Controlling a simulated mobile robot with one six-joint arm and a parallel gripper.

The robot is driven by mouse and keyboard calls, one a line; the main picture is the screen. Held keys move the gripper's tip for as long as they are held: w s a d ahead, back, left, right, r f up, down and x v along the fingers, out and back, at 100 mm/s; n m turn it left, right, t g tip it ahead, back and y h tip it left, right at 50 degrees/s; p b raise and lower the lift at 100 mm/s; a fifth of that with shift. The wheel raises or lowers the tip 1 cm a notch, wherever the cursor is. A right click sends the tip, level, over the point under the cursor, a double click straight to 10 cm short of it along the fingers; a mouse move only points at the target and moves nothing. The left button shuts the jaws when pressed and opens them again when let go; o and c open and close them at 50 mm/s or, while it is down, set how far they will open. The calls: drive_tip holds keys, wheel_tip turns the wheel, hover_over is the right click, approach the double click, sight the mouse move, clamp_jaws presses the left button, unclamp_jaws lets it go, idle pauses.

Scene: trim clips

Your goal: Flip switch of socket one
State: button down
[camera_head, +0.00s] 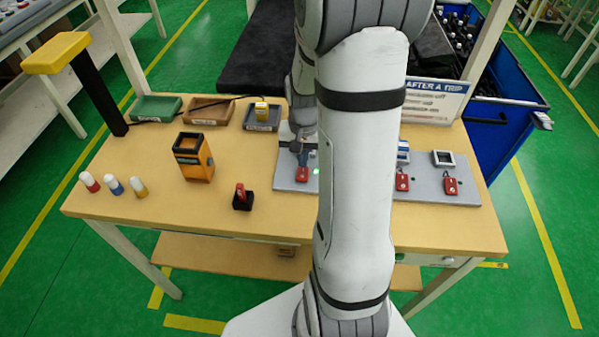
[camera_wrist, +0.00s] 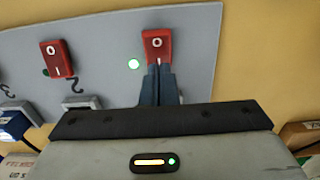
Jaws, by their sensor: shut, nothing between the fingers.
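The red rocker switch (camera_wrist: 158,45) near the right end of the grey panel (camera_wrist: 105,45) is marked O and I. The head view shows this switch (camera_head: 302,174) at the panel's left end. My gripper (camera_wrist: 158,72) is shut and empty, its fingertips at the switch's I end and apparently touching it. It also shows in the head view (camera_head: 303,155), just behind the switch.
Switch two (camera_wrist: 56,58) stands to the left in the wrist view. In the head view my arm covers the panel's middle; a blue-and-white plug (camera_head: 403,150) sits behind another switch. An orange device (camera_head: 193,157) and a black-and-red block (camera_head: 242,199) stand left of the panel.

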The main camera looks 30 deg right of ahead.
wheel_tip(320, 180, up, 6)
drive_tip(key=p, duration=0.3)
drive_tip(key=shift+f, duration=0.15)
idle(0.4)
